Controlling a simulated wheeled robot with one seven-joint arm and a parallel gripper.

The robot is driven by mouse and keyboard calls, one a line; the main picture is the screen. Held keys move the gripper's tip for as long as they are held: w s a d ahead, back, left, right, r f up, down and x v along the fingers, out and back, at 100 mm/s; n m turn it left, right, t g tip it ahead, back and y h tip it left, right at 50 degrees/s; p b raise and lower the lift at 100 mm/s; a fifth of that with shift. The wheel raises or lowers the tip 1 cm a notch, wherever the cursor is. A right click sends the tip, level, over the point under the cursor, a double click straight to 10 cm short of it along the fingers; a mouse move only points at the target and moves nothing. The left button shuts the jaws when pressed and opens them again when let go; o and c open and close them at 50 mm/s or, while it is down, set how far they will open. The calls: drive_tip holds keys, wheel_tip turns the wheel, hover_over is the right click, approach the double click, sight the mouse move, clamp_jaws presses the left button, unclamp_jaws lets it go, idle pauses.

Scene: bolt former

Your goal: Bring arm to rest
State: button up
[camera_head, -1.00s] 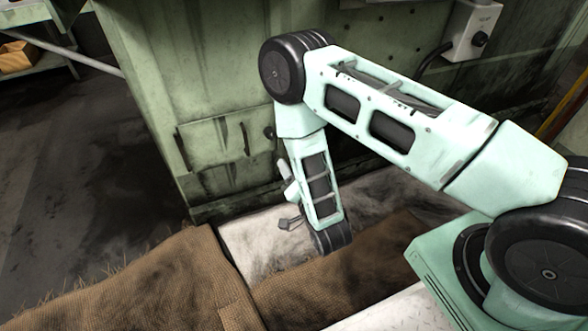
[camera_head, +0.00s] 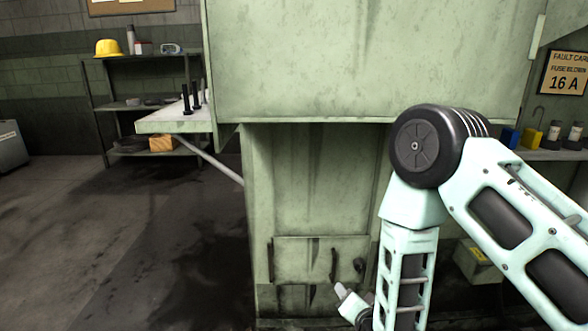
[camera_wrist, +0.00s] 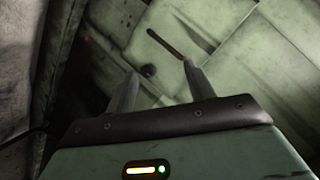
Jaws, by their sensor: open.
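My arm is bent in front of a green machine body (camera_head: 320,190), with the elbow high and the forearm hanging down at the right of the head view. In the wrist view my gripper (camera_wrist: 160,72) is open, its two grey fingers apart with nothing between them. In the head view the low panel (camera_head: 303,258) with dark handles is left of the forearm. The lower end of my arm is partly cut off by the bottom edge there.
A side shelf (camera_head: 172,126) holding dark bolts juts from the machine's left. A rack (camera_head: 112,105) with a yellow hard hat (camera_head: 108,48) stands behind it. Small containers (camera_head: 553,131) sit on a shelf at right. The floor at left (camera_head: 150,240) is clear.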

drive_tip(key=s+a+r+n+g+y, duration=0.3)
drive_tip(key=s+a+r+n+g, duration=0.5)
drive_tip(key=r, duration=0.3)
drive_tip(key=s+d+r+n+g+h+p, duration=0.1)
drive_tip(key=s+d+r+n+g, duration=0.2)
drive_tip(key=s, duration=0.4)
drive_tip(key=s+d+r+n+h, duration=0.2)
drive_tip(key=s+r, duration=0.3)
drive_tip(key=s, duration=0.2)
drive_tip(key=s+d+r+n+g+h+p, duration=0.1)
drive_tip(key=s+d+r+n+g, duration=0.1)
drive_tip(key=s+d+r, duration=0.3)
wheel_tip(320, 180, up, 36)
drive_tip(key=s+a+p, duration=0.1)
drive_tip(key=a+p, duration=0.1)
drive_tip(key=p, duration=3.4)
drive_tip(key=shift+f, duration=0.15)
drive_tip(key=shift+a, duration=0.1)
